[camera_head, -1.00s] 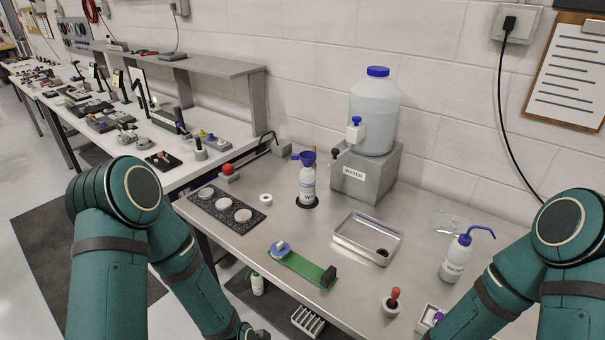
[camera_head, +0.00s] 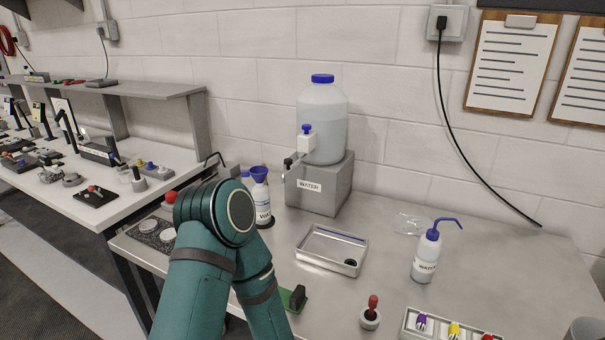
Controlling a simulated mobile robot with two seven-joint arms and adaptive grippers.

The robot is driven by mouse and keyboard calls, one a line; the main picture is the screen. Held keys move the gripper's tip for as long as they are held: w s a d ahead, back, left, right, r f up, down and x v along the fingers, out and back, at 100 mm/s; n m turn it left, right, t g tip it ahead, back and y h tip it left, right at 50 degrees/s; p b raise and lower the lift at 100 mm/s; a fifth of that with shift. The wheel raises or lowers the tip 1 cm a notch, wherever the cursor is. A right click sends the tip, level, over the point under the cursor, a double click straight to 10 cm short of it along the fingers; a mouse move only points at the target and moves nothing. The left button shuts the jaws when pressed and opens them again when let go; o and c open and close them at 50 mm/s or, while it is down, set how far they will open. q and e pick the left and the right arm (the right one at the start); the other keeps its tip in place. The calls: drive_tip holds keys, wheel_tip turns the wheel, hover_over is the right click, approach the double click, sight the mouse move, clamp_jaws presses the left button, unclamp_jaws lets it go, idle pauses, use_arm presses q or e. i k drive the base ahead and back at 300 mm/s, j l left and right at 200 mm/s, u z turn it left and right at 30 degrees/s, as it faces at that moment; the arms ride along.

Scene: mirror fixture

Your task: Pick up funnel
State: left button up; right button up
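A blue funnel (camera_head: 260,175) sits upright in the mouth of a white bottle (camera_head: 261,199) with a WATER label. The bottle stands on a dark round pad left of the grey water-tank stand. The green upper links of one of my arms, apparently the left, rise in front of the bench, left of and below the bottle. The forearm runs down to the bottom edge, and its gripper is out of the picture. My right arm and gripper are not in view.
A water tank (camera_head: 323,121) with a tap stands on a grey block (camera_head: 320,188) right of the funnel. A metal tray (camera_head: 332,251), wash bottle (camera_head: 427,253), red-topped dropper (camera_head: 371,312) and marker box (camera_head: 410,323) lie rightward. My arm partly covers a speckled mat (camera_head: 148,239).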

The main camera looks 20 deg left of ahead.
sight(255, 178)
drive_tip(key=j+z, duration=0.35)
drive_tip(key=k+j+z, duration=0.15)
drive_tip(key=j+z, duration=0.2)
drive_tip(key=j, duration=0.15)
drive_tip(key=k+j+z, duration=0.1)
drive_tip(key=j, duration=0.2)
drive_tip(key=k+j+z, duration=0.15)
drive_tip(key=j, duration=0.15)
drive_tip(key=k+j+z, duration=0.1)
drive_tip(key=j, duration=0.2)
drive_tip(key=k+j, duration=0.15)
drive_tip(key=j, duration=0.15)
drive_tip(key=k+j, duration=0.15)
drive_tip(key=j, duration=0.15)
drive_tip(key=k+j, duration=0.1)
drive_tip(key=j, duration=0.2)
drive_tip(key=j+z, duration=0.05)
